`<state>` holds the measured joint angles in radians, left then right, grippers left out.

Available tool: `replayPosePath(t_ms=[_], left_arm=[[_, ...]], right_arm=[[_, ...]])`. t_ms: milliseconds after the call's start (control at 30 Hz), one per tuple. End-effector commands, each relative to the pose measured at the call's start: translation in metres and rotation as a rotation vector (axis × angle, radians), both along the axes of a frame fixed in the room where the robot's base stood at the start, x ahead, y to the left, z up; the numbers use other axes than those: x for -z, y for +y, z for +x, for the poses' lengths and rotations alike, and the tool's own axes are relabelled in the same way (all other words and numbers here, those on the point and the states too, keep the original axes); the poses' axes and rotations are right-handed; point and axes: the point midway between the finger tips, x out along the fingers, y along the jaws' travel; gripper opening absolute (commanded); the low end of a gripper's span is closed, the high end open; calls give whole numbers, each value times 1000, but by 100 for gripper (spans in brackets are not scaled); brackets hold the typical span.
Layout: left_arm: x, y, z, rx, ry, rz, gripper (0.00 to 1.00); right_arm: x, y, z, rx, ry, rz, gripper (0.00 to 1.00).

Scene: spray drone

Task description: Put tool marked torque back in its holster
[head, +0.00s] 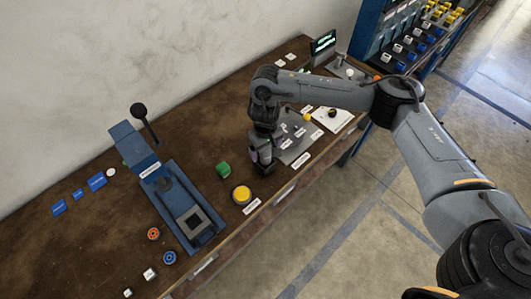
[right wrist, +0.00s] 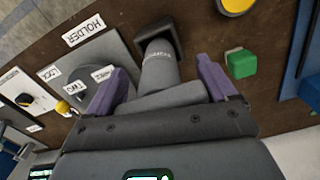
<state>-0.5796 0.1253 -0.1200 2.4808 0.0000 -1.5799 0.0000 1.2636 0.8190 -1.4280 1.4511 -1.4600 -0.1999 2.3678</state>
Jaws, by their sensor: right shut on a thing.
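My right gripper (head: 263,164) is low over the wooden bench, pointing down. The tool has pale lettering that is too small to read surely. Its far end meets a dark square piece (right wrist: 165,20), possibly the holster, beside a white label reading HOLDER (right wrist: 83,30). I cannot tell how deep the tool sits in it. In the head view the gripper hides the tool. My left gripper is not in view.
A green block (head: 223,170) and yellow button (head: 242,194) are left of the gripper. A blue press (head: 182,205) stands farther left. A grey plate (head: 298,150) with labelled parts lies right. The bench's front edge is close.

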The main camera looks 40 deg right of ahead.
Motion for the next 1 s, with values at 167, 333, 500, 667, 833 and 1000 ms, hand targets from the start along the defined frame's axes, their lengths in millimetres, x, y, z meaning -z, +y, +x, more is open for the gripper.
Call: replayPosePath(t_ms=[167, 333, 500, 667, 833, 1000], left_arm=[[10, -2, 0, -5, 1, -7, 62], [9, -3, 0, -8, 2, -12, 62], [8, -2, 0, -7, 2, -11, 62], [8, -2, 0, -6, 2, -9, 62], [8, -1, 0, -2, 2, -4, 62], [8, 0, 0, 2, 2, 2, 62]], right_arm=[[18, 1, 0, 0, -1, 2, 49], [17, 1, 1, -1, -2, 2, 49], [19, 1, 0, 0, 0, 1, 49], [21, 0, 0, -1, 1, 1, 100], [21, 0, 0, -1, 1, 1, 100], [15, 0, 0, -1, -2, 1, 100]])
